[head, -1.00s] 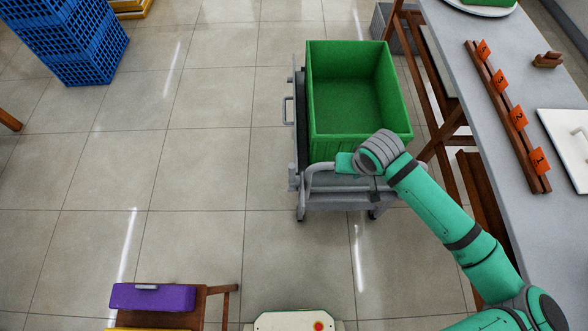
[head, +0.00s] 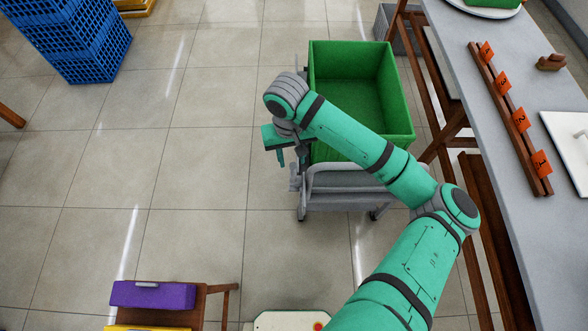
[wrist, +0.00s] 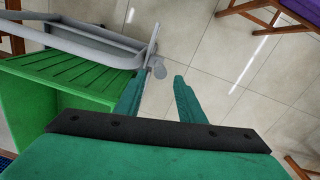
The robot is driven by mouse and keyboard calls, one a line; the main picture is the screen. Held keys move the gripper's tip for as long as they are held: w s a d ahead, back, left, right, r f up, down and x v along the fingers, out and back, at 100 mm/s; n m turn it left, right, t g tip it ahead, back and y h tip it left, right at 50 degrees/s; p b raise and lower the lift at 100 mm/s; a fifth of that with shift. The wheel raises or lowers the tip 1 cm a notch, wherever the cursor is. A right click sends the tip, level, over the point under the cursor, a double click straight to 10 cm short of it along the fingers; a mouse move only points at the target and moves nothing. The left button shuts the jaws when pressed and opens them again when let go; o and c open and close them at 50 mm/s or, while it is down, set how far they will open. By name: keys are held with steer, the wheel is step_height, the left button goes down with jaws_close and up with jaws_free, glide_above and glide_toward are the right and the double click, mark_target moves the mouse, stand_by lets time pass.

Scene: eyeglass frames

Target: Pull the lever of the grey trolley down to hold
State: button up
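The grey trolley (head: 345,200) stands on the tiled floor and carries a green crate (head: 398,125). Its curved grey push handle (head: 345,168) is on the near side. In the wrist view, the grey lever (wrist: 153,52) is a thin bar with a rounded end, beside the end of the handle. My gripper (head: 287,160) is above the trolley's near left corner, and my arm crosses over the crate. In the wrist view, my gripper (wrist: 160,78) is open, and the lever's rounded end shows between its fingertips. I cannot tell whether they touch. The head view mostly hides the lever.
A long grey table (head: 505,215) with orange numbered tags runs along the right. A brown stool (head: 215,295) with a purple box (head: 152,295) stands at the near left. Blue crates (head: 85,40) are at the far left. The floor left of the trolley is clear.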

glide_above(293, 179)
step_height(293, 179, down, 8)
steer(key=shift+f, duration=0.25)
jaws_close()
